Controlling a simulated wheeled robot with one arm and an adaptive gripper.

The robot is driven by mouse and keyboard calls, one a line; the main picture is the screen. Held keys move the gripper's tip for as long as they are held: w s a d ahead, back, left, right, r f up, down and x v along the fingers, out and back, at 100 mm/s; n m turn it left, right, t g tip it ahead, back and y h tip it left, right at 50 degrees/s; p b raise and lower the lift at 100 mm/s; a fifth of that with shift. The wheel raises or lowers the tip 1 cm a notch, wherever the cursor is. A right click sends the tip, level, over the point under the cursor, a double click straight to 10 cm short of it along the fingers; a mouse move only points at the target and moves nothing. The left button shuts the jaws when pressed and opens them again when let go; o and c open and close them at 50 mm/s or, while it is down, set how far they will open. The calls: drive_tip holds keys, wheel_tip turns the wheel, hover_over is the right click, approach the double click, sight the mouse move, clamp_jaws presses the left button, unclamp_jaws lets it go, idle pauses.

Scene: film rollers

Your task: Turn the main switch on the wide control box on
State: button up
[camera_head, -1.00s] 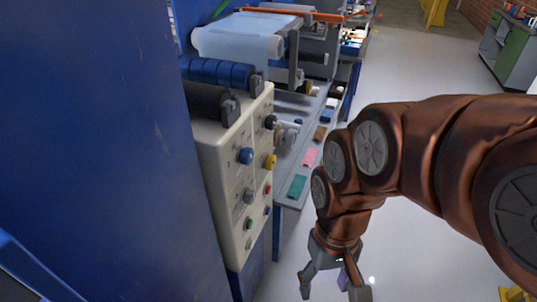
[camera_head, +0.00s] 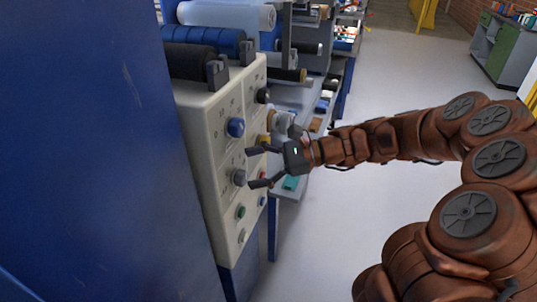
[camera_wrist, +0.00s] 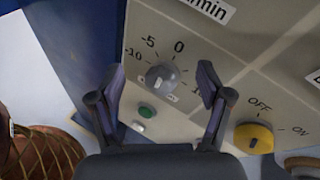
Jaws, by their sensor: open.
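The cream control box (camera_head: 215,150) stands at the left in the head view, its panel full of knobs and buttons. A yellow knob (camera_wrist: 254,138) marked OFF and ON is at the lower right of the wrist view. In the head view this yellow knob (camera_head: 265,139) is partly behind my gripper. No label reading "main switch" is legible. My gripper (camera_head: 255,168) is open and empty in front of the panel, fingers pointing at it. In the wrist view a grey dial knob (camera_wrist: 162,77) with a scale around 0 appears between the open fingertips; contact cannot be told.
A blue knob (camera_head: 236,127) is above the grey dial, and a green button (camera_head: 241,212) is below. A large blue panel (camera_head: 90,150) fills the left side. Rollers (camera_head: 205,42) lie on top of the box. The floor (camera_head: 400,75) at the right is clear.

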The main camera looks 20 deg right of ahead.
drive_tip(key=w+d+f+m+t+b, duration=0.1)
drive_tip(key=w+d+f+m+t, duration=0.3)
drive_tip(key=d, duration=0.3)
drive_tip(key=w+d+f+m+t+b, duration=0.1)
drive_tip(key=w+d+m+t+b, duration=0.15)
drive_tip(key=w+d+m, duration=0.3)
drive_tip(key=shift+n+t, duration=0.25)
drive_tip(key=shift+t, duration=0.1)
drive_tip(key=shift+p+x, duration=0.4)
drive_tip(key=shift+x, duration=3.05)
drive_tip(key=shift+f, duration=0.1)
drive_tip(key=shift+c, duration=0.4)
drive_tip(key=c, duration=1.1)
